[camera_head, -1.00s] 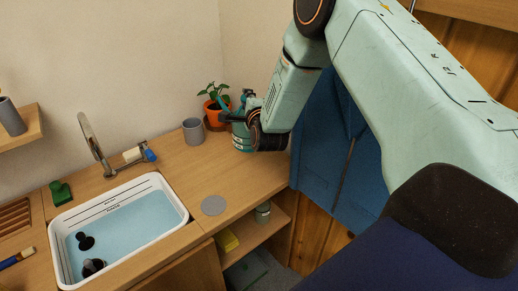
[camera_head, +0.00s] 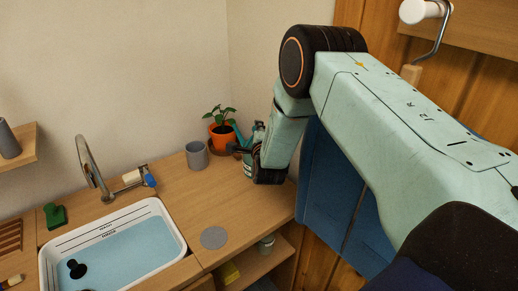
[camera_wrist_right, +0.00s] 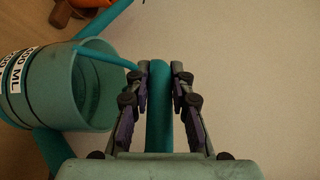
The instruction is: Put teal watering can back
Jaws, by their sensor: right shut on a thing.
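The teal watering can (camera_head: 247,169) is at the back right of the wooden counter, beside the potted plant, mostly hidden behind my right gripper (camera_head: 256,160) in the head view. In the right wrist view, its round, open-topped body (camera_wrist_right: 92,88) with a white "ML" label is at the left. Its teal handle runs between the two fingers of my right gripper (camera_wrist_right: 160,75), which is shut on it. I cannot tell whether the can's base touches the counter. My left gripper is not in view.
An orange pot with a plant (camera_head: 222,138) and a grey cup (camera_head: 196,155) stand near the can. A grey disc (camera_head: 214,238) lies on the clear counter in front. A white basin of water (camera_head: 172,225) is at left. Blue cloth (camera_head: 325,200) hangs at right.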

